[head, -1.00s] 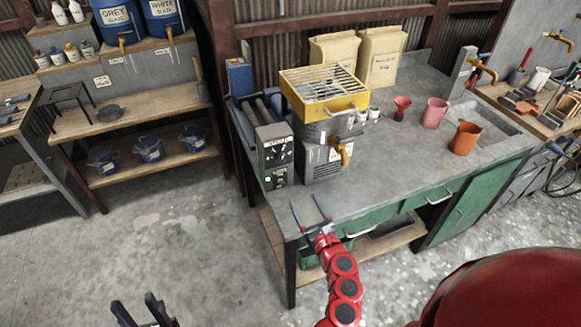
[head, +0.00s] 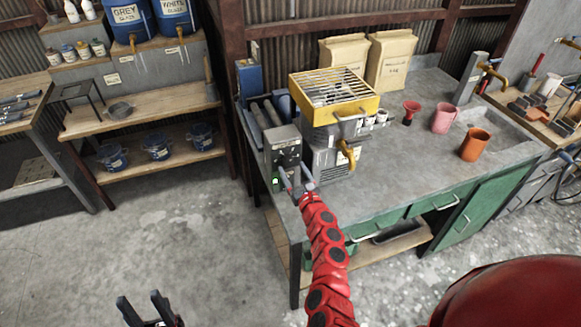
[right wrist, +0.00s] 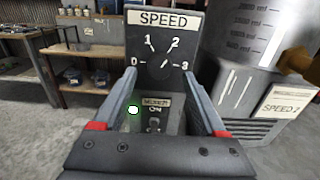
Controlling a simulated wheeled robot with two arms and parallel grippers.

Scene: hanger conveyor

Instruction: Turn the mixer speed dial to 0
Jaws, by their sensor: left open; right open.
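The mixer's grey control box (head: 284,148) stands at the bench's left front corner. In the right wrist view its dark panel (right wrist: 138,45) reads SPEED, with marks 0, 1, 2 and 3 around a dark dial (right wrist: 160,58). Which mark the dial points to is hard to make out. My right gripper (right wrist: 158,73) is open and empty, its fingers in front of the panel, one on each side below the dial; contact cannot be told. It also shows in the head view (head: 297,178). My left gripper (head: 138,302) is open and empty above the floor.
A green light (right wrist: 133,110) and a small switch (right wrist: 154,124) sit below the dial. The mixer (head: 328,158) with its yellow grate (head: 372,104) stands right of the box. Floor left of the bench is clear.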

